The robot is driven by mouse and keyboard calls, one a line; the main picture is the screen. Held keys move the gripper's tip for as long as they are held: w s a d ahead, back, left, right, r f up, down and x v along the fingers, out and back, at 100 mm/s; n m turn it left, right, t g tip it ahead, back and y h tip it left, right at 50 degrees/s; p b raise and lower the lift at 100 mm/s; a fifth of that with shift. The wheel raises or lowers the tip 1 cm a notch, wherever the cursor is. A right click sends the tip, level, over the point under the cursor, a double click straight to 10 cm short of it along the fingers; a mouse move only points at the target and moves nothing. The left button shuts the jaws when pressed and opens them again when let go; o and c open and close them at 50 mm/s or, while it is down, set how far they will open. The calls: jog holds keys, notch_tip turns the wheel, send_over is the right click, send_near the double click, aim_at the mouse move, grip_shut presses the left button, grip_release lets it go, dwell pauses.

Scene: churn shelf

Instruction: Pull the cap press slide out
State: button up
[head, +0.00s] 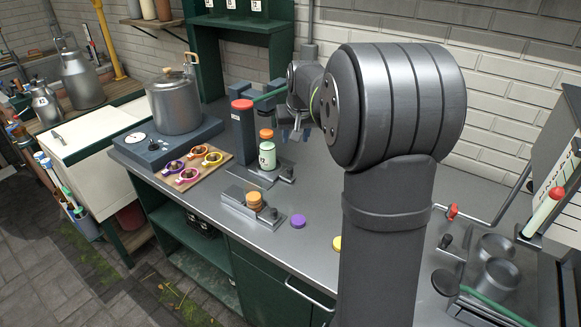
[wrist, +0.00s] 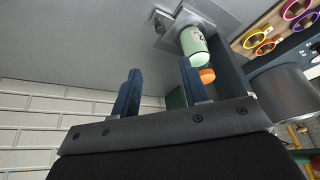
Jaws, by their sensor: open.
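The cap press (head: 242,132) is a dark upright column with a red top on the grey bench. At its foot lies a flat grey slide plate (head: 270,182) with a small dark knob (head: 288,173) at its right end. A mint green bottle (head: 268,157) with an orange cap stands upright on the plate. In the wrist view the slide plate (wrist: 222,16), knob (wrist: 160,20) and bottle (wrist: 193,41) show at the top, beyond the fingers. My gripper (wrist: 159,66) is open and empty, apart from the knob. In the head view its blue fingers (head: 293,135) are behind and right of the bottle.
A board (head: 212,170) with several coloured rings lies left of the press, beside a steel pot (head: 174,104) on a dark scale. A grey block (head: 236,204) with an orange-brown piece stands in front. A purple cap (head: 298,221) lies nearby. A white brick wall (wrist: 40,120) is behind.

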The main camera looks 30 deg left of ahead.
aim_at(290, 168)
jog(key=x, duration=1.7)
jog(key=shift+w+a+f, duration=0.1)
jog(key=shift+w+a, duration=0.05)
jog(key=shift+w, duration=0.05)
grip_shut()
